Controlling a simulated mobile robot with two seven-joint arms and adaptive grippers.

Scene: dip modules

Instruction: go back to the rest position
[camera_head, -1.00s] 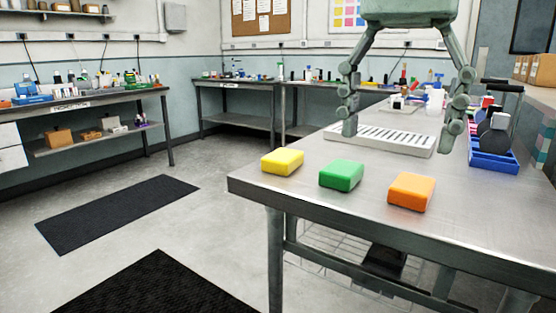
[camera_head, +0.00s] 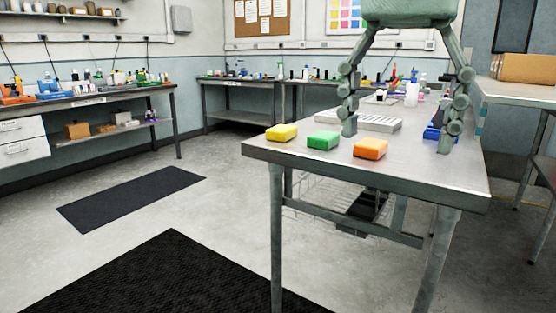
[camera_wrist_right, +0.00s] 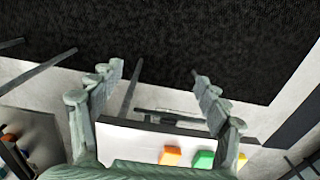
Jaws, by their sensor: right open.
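My right gripper (camera_head: 397,140) hangs in from the top of the head view with its two fingers spread wide and nothing between them. In that picture its fingers overlap the far part of the metal table (camera_head: 350,172). In the right wrist view the open gripper (camera_wrist_right: 158,76) shows the dark mat and floor beyond its fingertips, with the table edge below. My left gripper is in neither view.
Yellow (camera_head: 281,132), green (camera_head: 323,140) and orange (camera_head: 370,148) blocks lie along the table's near edge. A white slotted rack (camera_head: 372,121) sits behind them. Black mats (camera_head: 130,198) lie on open floor at left. A cardboard box (camera_head: 528,68) stands at right.

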